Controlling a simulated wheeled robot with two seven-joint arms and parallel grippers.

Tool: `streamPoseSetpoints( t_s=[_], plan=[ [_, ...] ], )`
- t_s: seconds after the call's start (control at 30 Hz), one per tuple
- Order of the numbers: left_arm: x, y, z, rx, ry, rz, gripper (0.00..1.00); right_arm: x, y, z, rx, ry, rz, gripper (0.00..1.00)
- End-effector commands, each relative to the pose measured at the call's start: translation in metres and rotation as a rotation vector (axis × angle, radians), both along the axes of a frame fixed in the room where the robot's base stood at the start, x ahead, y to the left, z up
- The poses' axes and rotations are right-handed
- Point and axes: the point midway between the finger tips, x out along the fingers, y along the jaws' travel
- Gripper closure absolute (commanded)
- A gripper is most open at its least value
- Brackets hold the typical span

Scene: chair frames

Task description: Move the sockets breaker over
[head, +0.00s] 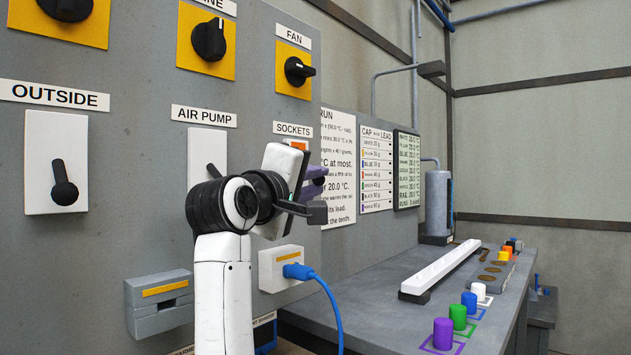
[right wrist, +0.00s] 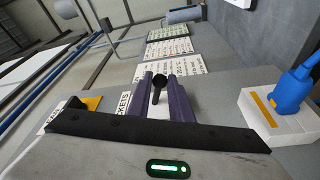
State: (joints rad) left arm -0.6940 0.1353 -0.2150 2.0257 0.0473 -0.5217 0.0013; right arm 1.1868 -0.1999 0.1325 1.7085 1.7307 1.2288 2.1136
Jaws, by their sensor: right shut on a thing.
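The sockets breaker is on the grey panel under the SOCKETS label (head: 293,129). In the head view my right gripper (head: 312,184) and wrist hide nearly all of it. In the right wrist view its black lever (right wrist: 158,88) stands between the two purple fingers of my right gripper (right wrist: 160,80). The gripper is shut on this lever. Part of the breaker's white plate shows between the fingers. The lever's exact position on its plate is hard to tell. My left gripper is not in view.
The air pump breaker (head: 207,150) and outside breaker (head: 56,163) are to the left. The fan knob (head: 298,71) is above. Below is a white socket (head: 280,267) with a blue plug and cable (head: 335,305). A bench (head: 390,310) with coloured caps stands right.

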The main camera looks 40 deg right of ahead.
Motion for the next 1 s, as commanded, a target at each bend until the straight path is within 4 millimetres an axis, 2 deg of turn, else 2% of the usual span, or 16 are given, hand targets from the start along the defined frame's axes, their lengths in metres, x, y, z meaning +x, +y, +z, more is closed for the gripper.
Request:
streamPoseSetpoints(
  t_s=[0.17,0.4,0.67,0.7,0.8,1.0],
  plan=[
    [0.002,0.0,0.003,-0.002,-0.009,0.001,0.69,0.003,0.002,-0.001,-0.001,0.002,0.007,0.94],
    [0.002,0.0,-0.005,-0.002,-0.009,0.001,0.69,0.008,0.002,-0.012,0.0,0.003,0.008,0.93],
    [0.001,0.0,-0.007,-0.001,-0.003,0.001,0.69,0.009,0.002,-0.012,0.001,0.003,0.007,0.94],
    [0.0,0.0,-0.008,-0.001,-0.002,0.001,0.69,0.009,0.002,-0.012,0.001,0.003,0.007,0.74],
    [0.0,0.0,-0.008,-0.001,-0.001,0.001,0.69,0.008,0.002,-0.012,0.0,0.003,0.005,0.59],
    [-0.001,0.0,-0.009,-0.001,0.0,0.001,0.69,0.007,0.001,-0.011,-0.001,0.001,0.003,0.59]
  ],
)
